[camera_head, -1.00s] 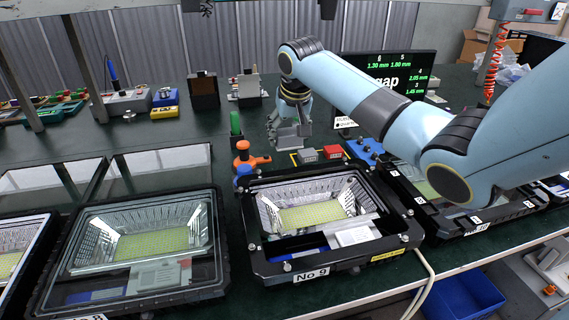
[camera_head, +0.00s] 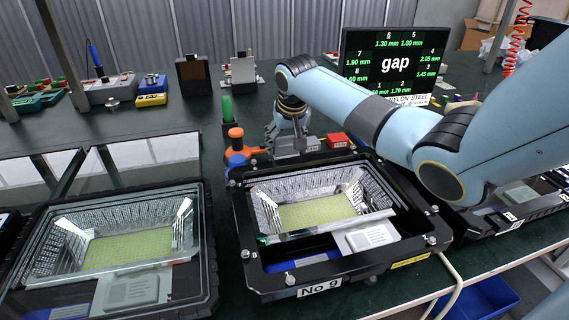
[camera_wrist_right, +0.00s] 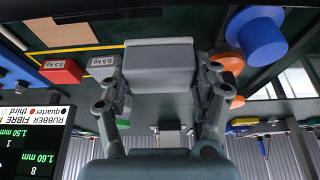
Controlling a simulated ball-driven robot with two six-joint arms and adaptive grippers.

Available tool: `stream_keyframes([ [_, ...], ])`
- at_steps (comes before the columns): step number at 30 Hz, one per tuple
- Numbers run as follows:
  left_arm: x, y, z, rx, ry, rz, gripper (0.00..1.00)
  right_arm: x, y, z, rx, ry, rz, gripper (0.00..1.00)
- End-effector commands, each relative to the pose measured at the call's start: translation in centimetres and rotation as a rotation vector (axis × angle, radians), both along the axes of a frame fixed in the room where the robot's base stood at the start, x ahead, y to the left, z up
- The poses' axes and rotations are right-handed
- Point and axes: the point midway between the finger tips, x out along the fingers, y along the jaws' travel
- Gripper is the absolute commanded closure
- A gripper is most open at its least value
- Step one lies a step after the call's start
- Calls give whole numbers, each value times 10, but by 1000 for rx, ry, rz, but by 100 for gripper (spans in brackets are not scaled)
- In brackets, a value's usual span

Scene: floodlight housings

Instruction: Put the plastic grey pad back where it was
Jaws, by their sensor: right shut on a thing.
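The plastic grey pad (camera_wrist_right: 158,65) is a box-like grey piece, held between the fingers of my right gripper (camera_wrist_right: 160,92) in the right wrist view. In the head view my right gripper (camera_head: 288,132) is behind the housing marked No 9, with the grey pad (camera_head: 290,148) low in its fingers. The gripper is shut on the pad, just left of the small grey 0.5 kg block (camera_wrist_right: 102,64). I cannot tell whether the pad touches the table. My left gripper is not in view.
A red 0.5 kg block (camera_head: 338,140) stands right of the pad. Orange (camera_head: 235,140) and blue (camera_wrist_right: 257,38) round-topped pieces stand close on its other side. The No 9 housing (camera_head: 255,268) lies in front. A gap display (camera_head: 392,68) stands behind.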

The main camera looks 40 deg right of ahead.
Motion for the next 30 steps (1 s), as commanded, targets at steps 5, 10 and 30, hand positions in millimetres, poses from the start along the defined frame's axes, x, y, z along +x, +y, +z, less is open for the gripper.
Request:
stream_keyframes([
  [5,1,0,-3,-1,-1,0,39,1,-1,-19,0,0,0,66],
  [10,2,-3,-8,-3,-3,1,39,0,0,-41,0,1,0,66],
  [30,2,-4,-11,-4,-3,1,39,1,-1,-59,-1,-1,1,18],
])
